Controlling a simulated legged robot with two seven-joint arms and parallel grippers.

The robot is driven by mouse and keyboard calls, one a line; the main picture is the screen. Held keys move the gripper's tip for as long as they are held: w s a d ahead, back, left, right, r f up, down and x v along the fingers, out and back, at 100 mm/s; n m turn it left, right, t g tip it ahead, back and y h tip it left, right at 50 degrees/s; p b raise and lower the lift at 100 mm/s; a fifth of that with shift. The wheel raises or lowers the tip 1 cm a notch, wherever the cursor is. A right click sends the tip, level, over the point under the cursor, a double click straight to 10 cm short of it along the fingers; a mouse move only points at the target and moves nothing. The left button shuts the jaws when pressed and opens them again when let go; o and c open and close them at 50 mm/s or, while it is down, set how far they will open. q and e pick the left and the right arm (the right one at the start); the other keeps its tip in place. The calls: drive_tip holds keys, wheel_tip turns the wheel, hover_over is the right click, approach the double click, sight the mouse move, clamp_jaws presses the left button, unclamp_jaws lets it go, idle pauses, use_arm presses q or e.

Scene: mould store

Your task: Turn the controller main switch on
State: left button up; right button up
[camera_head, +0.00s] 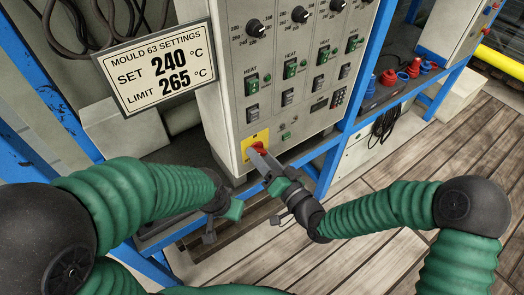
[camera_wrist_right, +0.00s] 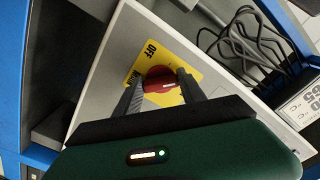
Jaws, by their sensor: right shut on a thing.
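The controller (camera_head: 290,90) is a tall pale grey panel with rows of knobs and rocker switches. Its main switch (camera_wrist_right: 160,81) is a red rotary knob on a yellow plate (camera_head: 248,146) at the panel's lower left. The plate carries the word OFF in the right wrist view; the knob's exact setting is hard to read. My right gripper (camera_head: 258,155) is at the knob, its two fingers on either side of it, shut on it. My left gripper (camera_head: 222,222) is low and left of the panel, away from the switch; its jaws are too unclear to judge.
A sign (camera_head: 158,68) reads mould 63 settings, set 240 °C, limit 265 °C, left of the panel. Blue rack posts (camera_head: 358,85) flank the controller. Red and blue fittings (camera_head: 388,77) stand on a shelf at right. Black cables (camera_wrist_right: 245,38) hang nearby. The plank floor (camera_head: 400,170) at right is clear.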

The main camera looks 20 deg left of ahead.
drive_tip(key=m+p, duration=0.1)
drive_tip(key=m, duration=0.1)
drive_tip(key=m+p, duration=0.1)
drive_tip(key=m, duration=0.1)
drive_tip(key=shift+w+d+r+m+p, duration=0.1)
drive_tip(key=shift+w+r+m+p, duration=0.1)
drive_tip(key=shift+m+p, duration=0.15)
drive_tip(key=m+p, duration=0.2)
drive_tip(key=m, duration=0.2)
drive_tip(key=shift+s+f+m, duration=0.1)
drive_tip(key=shift+m, duration=0.25)
drive_tip(key=o, duration=1.4)
drive_tip(key=shift+f, duration=0.1)
drive_tip(key=shift+c, duration=0.2)
